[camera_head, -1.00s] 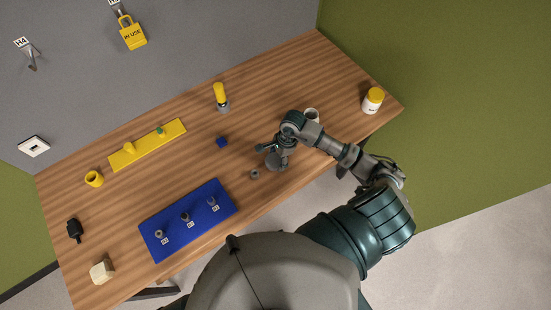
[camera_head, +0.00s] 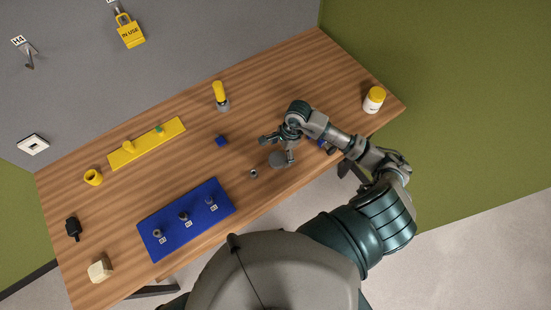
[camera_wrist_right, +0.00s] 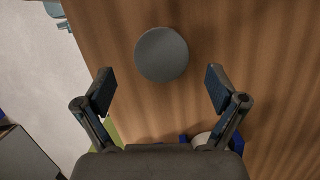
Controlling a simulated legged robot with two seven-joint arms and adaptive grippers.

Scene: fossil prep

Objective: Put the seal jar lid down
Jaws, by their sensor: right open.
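The lid, a flat dark grey disc (camera_head: 278,160), lies on the wooden table near its front edge. It also shows in the right wrist view (camera_wrist_right: 161,54), flat on the wood with clear space around it. My right gripper (camera_head: 279,149) is open and empty over the lid's area. In the right wrist view its two fingers (camera_wrist_right: 160,88) are spread wide, and the lid appears beyond the tips, not touched by either. A white and blue thing (camera_wrist_right: 200,138) is partly hidden behind the gripper in that view. My left gripper is not in view.
A blue board (camera_head: 166,218) with pegs is at front left. A white jar with a yellow lid (camera_head: 374,100) stands at the right end.

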